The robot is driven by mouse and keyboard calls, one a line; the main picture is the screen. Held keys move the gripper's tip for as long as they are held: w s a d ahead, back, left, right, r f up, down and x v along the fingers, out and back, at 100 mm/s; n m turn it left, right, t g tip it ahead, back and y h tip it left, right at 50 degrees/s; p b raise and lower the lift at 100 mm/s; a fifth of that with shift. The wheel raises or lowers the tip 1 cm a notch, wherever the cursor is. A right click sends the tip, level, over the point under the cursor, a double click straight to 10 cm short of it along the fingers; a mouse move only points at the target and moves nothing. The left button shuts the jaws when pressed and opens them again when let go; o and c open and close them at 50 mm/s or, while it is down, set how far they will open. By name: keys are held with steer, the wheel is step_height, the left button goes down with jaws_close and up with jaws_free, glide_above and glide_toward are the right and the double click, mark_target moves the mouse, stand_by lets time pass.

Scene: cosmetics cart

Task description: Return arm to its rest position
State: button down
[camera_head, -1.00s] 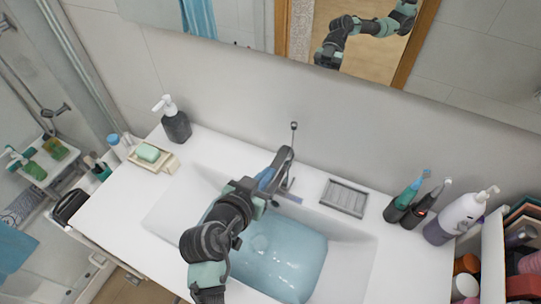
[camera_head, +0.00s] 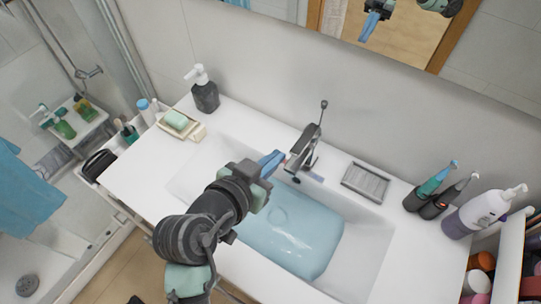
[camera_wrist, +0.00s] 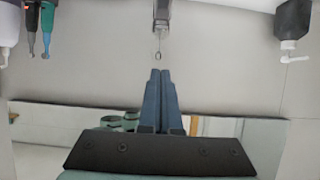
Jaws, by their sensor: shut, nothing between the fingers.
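My gripper (camera_head: 272,163) is over the sink, in front of the faucet (camera_head: 304,152). Its blue fingers are together with nothing between them. In the wrist view the fingers (camera_wrist: 160,75) are side by side and point toward the faucet (camera_wrist: 161,20), which is at the top of the picture. My arm comes up from the bottom of the head view, over the front edge of the counter. The sink (camera_head: 365,262) holds bluish water (camera_head: 295,235).
A dark soap dispenser (camera_head: 205,96) and a soap dish (camera_head: 190,131) stand at the counter's left. A grey soap tray (camera_head: 365,183), electric toothbrushes (camera_head: 432,200) and a white pump bottle (camera_head: 482,212) are at the right. A mirror (camera_head: 300,25) hangs behind.

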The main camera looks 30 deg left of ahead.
steer(key=shift+s+r, duration=0.15)
steer(key=shift+s, duration=0.3)
steer(key=shift+r, duration=0.1)
steer(key=w+d+r+t, duration=0.2)
steer(key=w+r, duration=0.1)
steer(key=r, duration=0.6)
steer(key=w+d+r+t+y, duration=0.1)
steer(key=w+d+r+t, duration=0.15)
steer(key=r, duration=0.65)
steer(key=w+d+r+t, duration=0.3)
steer(key=r, duration=0.6)
steer(key=s+d+r+t, duration=0.2)
steer(key=s+d+r, duration=0.1)
steer(key=r, duration=0.4)
steer(key=s+d+r+t, duration=0.2)
steer(key=s+r, duration=0.1)
steer(key=r, duration=0.4)
steer(key=s+d+r+t, duration=0.3)
steer(key=r, duration=0.4)
steer(key=shift+s+d+r+h, duration=0.3)
steer(key=shift+d+r, duration=0.05)
steer(key=shift+f, duration=0.1)
